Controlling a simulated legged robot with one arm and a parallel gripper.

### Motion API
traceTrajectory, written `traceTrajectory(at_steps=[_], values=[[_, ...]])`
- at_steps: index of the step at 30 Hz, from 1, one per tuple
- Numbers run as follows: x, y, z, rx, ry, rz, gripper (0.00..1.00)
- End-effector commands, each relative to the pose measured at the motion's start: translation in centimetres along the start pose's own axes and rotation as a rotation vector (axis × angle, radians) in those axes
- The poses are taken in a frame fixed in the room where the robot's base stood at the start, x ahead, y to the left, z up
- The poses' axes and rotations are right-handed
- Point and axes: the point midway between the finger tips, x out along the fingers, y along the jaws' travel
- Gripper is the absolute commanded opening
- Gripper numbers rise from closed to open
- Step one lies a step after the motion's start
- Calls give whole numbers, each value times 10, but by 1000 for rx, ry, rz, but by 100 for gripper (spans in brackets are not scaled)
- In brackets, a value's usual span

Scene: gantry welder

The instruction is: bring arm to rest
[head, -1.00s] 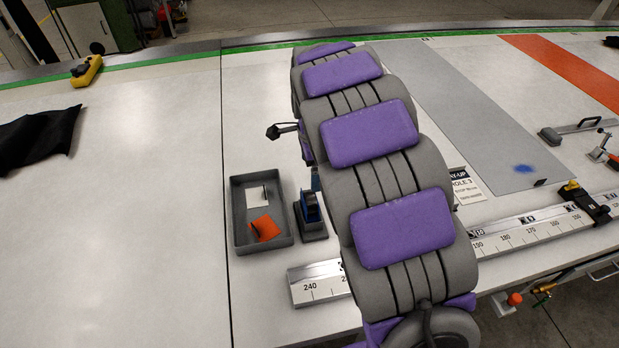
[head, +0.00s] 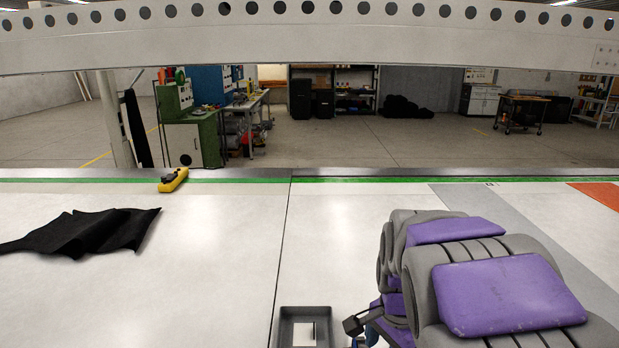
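My arm, in grey padding with purple pads, shows at the lower right of the head view, over the white table (head: 200,250). It looks folded back. My gripper is not in view; the arm's own bulk or the bottom frame edge hides it. I cannot tell whether it holds anything.
A grey tray (head: 288,330) with a white card (head: 304,332) lies just left of the arm. A black cloth (head: 85,232) and a yellow tool (head: 173,180) lie at the left. A perforated beam (head: 300,38) crosses above. The table's middle left is clear.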

Motion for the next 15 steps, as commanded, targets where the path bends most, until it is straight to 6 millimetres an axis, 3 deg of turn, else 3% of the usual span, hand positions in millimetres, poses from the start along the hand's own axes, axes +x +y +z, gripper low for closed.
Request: traceTrajectory(at_steps=[15], values=[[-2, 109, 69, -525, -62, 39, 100]])
